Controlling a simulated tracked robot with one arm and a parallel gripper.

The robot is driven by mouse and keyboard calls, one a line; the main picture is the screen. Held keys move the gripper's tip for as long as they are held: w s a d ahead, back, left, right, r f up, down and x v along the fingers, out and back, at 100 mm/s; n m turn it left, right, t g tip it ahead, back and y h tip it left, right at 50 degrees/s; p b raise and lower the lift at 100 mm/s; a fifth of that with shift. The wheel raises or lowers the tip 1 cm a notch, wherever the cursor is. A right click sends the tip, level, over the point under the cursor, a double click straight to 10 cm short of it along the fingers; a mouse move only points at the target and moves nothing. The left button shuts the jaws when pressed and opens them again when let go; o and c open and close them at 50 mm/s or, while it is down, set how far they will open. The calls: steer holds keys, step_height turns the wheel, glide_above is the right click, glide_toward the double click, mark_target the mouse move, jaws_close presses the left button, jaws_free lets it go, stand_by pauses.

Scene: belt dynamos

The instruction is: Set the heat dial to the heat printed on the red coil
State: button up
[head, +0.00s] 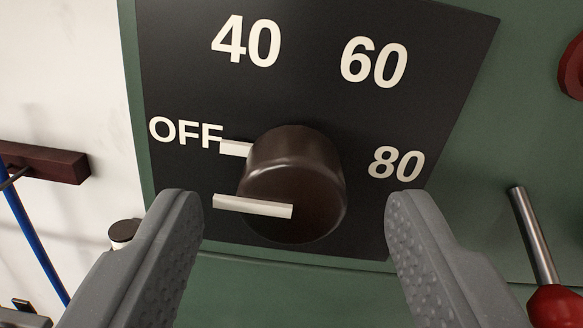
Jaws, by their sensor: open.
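The heat dial (300,180) is a dark brown round knob on a black plate (310,95) marked OFF, 40, 60 and 80. A white pointer bar (252,206) on the knob points left, toward the OFF side. A second white mark (235,149) shows at the knob's edge beside the word OFF. My gripper (295,205) is open, with one grey finger on each side of the knob and a gap to it on both sides in the picture. I cannot tell how far the fingertips are from the plate. The red coil does not show.
The plate sits on a green panel (480,130). A metal lever with a red ball (553,305) is at the lower right, near the right finger. A red round part (572,68) is at the right edge. A dark wooden bar (45,163) and a blue cord (35,235) are at the left.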

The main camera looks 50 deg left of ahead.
steer(key=shift+p+x, duration=0.4)
steer(key=shift+x, duration=0.7)
steer(key=shift+c, duration=0.3)
